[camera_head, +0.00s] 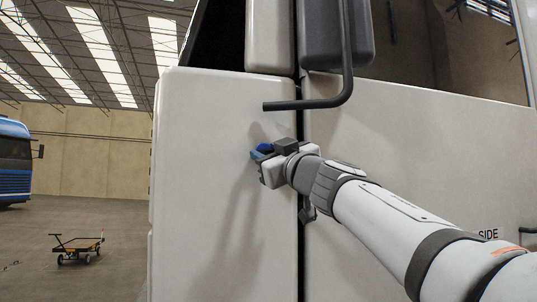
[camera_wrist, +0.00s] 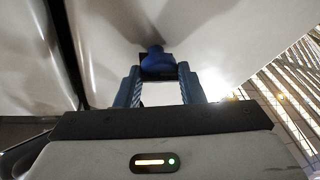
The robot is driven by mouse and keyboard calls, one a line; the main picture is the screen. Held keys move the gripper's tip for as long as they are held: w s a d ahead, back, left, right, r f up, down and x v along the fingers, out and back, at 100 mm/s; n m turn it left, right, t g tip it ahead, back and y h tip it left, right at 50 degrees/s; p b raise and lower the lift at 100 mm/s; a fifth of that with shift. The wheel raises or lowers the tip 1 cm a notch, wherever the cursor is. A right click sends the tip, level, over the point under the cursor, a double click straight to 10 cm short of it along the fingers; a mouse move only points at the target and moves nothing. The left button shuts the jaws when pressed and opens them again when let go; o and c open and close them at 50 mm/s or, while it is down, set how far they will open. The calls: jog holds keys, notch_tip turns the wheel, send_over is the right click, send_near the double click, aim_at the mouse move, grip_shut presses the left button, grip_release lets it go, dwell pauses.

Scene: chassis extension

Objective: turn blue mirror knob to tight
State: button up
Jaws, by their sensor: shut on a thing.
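The blue mirror knob (camera_head: 264,148) sits on the white body panel of the vehicle, left of the vertical seam. In the wrist view the knob (camera_wrist: 158,66) shows between the far ends of the blue fingers, against the pale panel. My gripper (camera_head: 262,155) reaches the panel from the right and is shut on the knob. It also shows in the wrist view (camera_wrist: 158,82), with one finger on each side of the knob. The knob's lower part is partly hidden by the fingers. I cannot tell how tight the knob is.
A dark bent mirror bar (camera_head: 310,104) runs above my gripper, with a grey mirror housing (camera_head: 337,35) higher up. The white panel (camera_head: 205,130) fills the middle. A cart (camera_head: 78,250) and a blue bus (camera_head: 14,165) stand far off at left, with open floor around them.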

jog(key=o, duration=1)
jog(key=b+v, duration=0.1)
jog(key=v, duration=0.7)
jog(key=shift+b, duration=0.4)
